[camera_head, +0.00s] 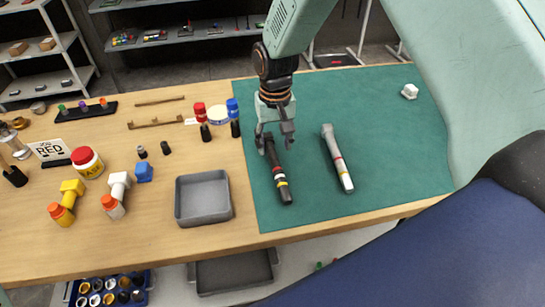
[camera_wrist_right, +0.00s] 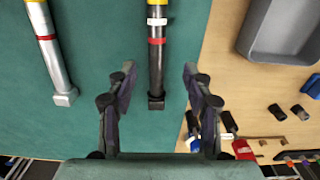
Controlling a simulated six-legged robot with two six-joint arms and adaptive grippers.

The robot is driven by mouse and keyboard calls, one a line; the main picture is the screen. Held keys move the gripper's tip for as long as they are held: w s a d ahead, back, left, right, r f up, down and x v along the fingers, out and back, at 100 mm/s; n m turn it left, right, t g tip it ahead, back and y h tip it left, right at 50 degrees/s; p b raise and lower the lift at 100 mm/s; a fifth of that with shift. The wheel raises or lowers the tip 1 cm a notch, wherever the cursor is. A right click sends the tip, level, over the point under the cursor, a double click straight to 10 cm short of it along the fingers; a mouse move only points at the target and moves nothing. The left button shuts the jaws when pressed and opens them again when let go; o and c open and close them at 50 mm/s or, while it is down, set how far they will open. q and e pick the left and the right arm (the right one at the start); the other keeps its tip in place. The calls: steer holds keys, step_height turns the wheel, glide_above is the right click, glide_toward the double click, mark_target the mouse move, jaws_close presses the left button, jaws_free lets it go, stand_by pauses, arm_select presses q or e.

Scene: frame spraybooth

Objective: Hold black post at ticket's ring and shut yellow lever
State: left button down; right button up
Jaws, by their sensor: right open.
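The black post (camera_head: 283,180) lies on the green mat, with red, white and yellow rings toward its near end. In the right wrist view the black post (camera_wrist_right: 156,68) runs up from between the fingers, its square end nearest me. My right gripper (camera_head: 275,143) is open over the far end of the post, with a finger on each side and visible gaps in the wrist view (camera_wrist_right: 158,82). The ticket (camera_head: 50,149) reads "RED" and stands at the left of the bench. I cannot make out a yellow lever. My left gripper is not in view.
A silver post (camera_head: 338,160) lies right of the black one on the mat (camera_head: 400,150). A grey tray (camera_head: 203,219) stands left of the mat. Yellow, white and blue fittings and a red-lidded jar (camera_head: 87,162) stand farther left. The mat's right side is mostly clear.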

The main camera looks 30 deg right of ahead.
mark_target(276, 163)
steer(key=f, duration=0.3)
steer(key=shift+s+a+f, duration=0.15)
steer(key=shift+s+a, duration=0.05)
steer(key=shift+a, duration=0.05)
steer(key=f, duration=0.1)
steer(key=d+f, duration=0.1)
steer(key=f, duration=0.2)
steer(key=shift+w+d+f, duration=0.15)
steer(key=shift+w+f, duration=0.05)
steer(key=shift+w, duration=0.05)
steer(key=shift+s+a+r, duration=0.1)
steer(key=shift+a+r, duration=0.05)
steer(key=shift+a, duration=0.15)
steer(key=shift+c, duration=0.7)
steer(key=shift+d, duration=0.25)
steer(key=c, duration=0.6)
steer(key=shift+a, duration=0.25)
jaws_close()
steer(key=shift+d, duration=0.1)
